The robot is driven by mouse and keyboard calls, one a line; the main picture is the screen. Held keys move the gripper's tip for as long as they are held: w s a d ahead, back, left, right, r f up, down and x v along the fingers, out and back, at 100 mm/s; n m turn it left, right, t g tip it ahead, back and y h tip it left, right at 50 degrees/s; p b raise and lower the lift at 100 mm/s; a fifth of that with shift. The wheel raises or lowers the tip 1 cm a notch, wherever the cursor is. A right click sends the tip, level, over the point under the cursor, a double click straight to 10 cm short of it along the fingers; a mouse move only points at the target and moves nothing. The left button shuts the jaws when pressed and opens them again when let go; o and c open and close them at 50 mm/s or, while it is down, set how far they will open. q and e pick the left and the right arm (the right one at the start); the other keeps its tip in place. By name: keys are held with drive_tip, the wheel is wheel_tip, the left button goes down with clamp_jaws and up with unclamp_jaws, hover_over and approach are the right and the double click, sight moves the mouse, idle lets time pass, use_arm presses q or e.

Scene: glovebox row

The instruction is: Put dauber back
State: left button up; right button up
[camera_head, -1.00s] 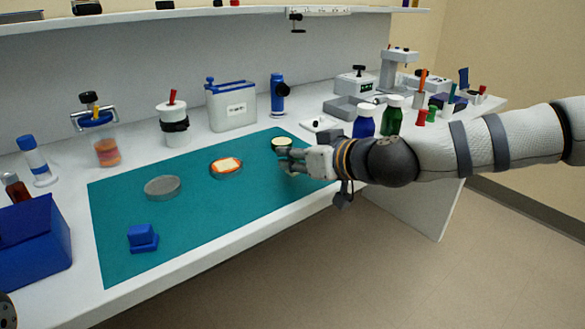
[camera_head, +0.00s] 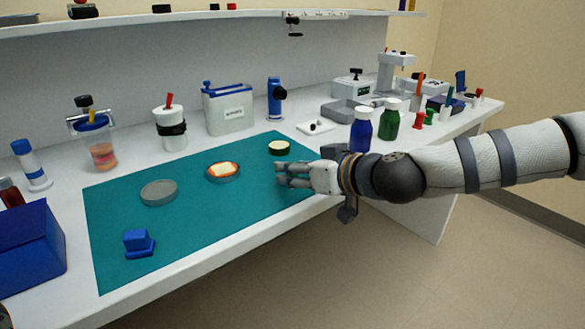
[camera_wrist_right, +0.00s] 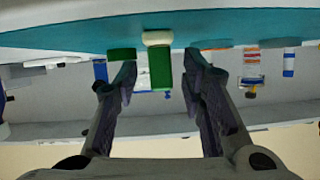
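In the right wrist view, which is upside down, a green cylinder with a wider cream end (camera_wrist_right: 160,66), likely the dauber, shows between my right gripper's spread fingers. Gaps show on both sides of it. Its cream end points toward the mat; I cannot tell how far it is from the fingertips. In the head view my right gripper (camera_head: 280,175) is low over the teal mat's right part; I cannot make out the cylinder there. A round green dish with a cream top (camera_head: 279,148) lies on the mat just behind the fingers. My left gripper is out of view.
On the mat (camera_head: 190,235) are a grey dish (camera_head: 159,193), an orange-filled dish (camera_head: 223,171) and a blue block (camera_head: 138,242). Blue (camera_head: 361,130) and green (camera_head: 389,120) bottles stand near my right wrist. Jars and a grey container (camera_head: 230,110) line the back. The mat's front middle is clear.

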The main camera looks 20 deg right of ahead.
drive_tip(key=r+p+v, duration=0.1)
drive_tip(key=p+v, duration=0.2)
drive_tip(key=v, duration=0.7)
drive_tip(key=s+a+f+m+g+h, duration=0.1)
drive_tip(key=s+a+f+g, duration=0.15)
drive_tip(key=s+f, duration=0.55)
drive_tip(key=s+a+f+g, duration=0.1)
drive_tip(key=s+f+g, duration=0.3)
drive_tip(key=s+f, duration=0.45)
drive_tip(key=s+a+f+m+g+h, duration=0.1)
drive_tip(key=s+a+f+g, duration=0.15)
drive_tip(key=s+f, duration=0.55)
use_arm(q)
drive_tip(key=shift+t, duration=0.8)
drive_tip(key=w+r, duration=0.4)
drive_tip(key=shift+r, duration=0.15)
use_arm(e)
drive_tip(key=s+d+f+m+g+h, duration=0.1)
drive_tip(key=s+d+f+g, duration=0.2)
drive_tip(key=s, duration=0.6)
drive_tip(key=s+d+f+g+h, duration=0.2)
drive_tip(key=s+d+f+g, duration=0.1)
drive_tip(key=s, duration=0.6)
drive_tip(key=shift+s+d+f+m, duration=0.15)
drive_tip(key=shift+d+f+m, duration=0.35)
drive_tip(key=shift+f, duration=0.4)
